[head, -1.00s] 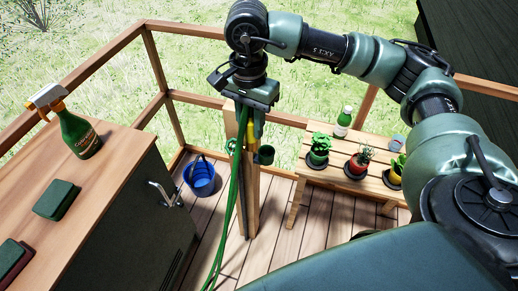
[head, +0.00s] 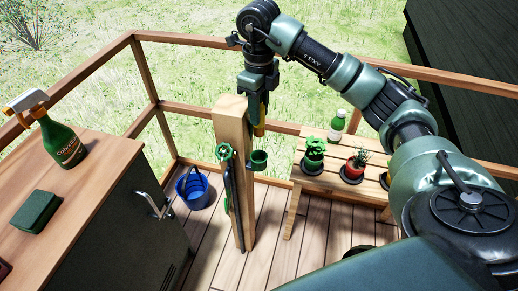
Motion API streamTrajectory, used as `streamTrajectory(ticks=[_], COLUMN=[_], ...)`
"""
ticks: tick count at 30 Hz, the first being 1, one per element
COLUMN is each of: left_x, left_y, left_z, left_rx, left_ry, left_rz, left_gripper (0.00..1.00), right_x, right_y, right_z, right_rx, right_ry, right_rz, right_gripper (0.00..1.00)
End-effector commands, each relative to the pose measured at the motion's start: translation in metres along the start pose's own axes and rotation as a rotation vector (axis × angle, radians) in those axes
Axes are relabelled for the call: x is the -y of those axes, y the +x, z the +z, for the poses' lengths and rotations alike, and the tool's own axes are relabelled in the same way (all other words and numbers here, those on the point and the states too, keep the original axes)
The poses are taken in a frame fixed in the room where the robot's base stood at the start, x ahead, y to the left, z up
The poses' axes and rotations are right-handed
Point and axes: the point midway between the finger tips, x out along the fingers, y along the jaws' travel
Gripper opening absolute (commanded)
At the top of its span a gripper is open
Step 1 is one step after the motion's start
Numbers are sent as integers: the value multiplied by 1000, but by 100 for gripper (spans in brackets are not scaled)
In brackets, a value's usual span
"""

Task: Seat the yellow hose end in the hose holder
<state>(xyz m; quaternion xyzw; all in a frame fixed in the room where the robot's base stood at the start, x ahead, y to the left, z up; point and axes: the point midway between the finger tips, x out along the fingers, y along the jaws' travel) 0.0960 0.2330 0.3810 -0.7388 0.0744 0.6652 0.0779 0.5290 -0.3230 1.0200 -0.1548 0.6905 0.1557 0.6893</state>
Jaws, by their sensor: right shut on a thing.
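My right gripper (head: 260,92) hangs from the arm coming in from the right. It is shut on the yellow hose end (head: 260,122), which points down just right of the wooden post (head: 229,125). The green hose holder (head: 259,160), a small cup on the right side of the post, is below the hose end. The hose end looks roughly above the cup with a small gap; depth between them is hard to judge. A green tap handle (head: 224,152) is on the post's near side. My left gripper is not in view.
A plant bench (head: 320,180) with pots and a bottle is at the right. A wooden-topped cabinet (head: 90,190) with a spray bottle (head: 62,140) is at the left. Railings run behind.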

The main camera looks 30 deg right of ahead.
Motion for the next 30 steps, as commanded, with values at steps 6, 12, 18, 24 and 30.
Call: streamTrajectory(ticks=[6,12,18,24,30], left_x=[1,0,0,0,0], left_y=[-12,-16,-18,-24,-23], left_z=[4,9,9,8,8], left_rx=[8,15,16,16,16], left_ry=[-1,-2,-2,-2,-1], left_rz=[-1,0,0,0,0], left_gripper=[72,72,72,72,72], right_x=[0,0,0,0,1], right_y=[56,84,99,128,131], right_z=[-1,0,-1,-1,0], right_rx=[-5,-1,-2,-2,1], right_ry=[-1,-2,-2,-2,-3], right_rz=[1,-1,0,0,-2], right_gripper=[0,0,0,0,0])
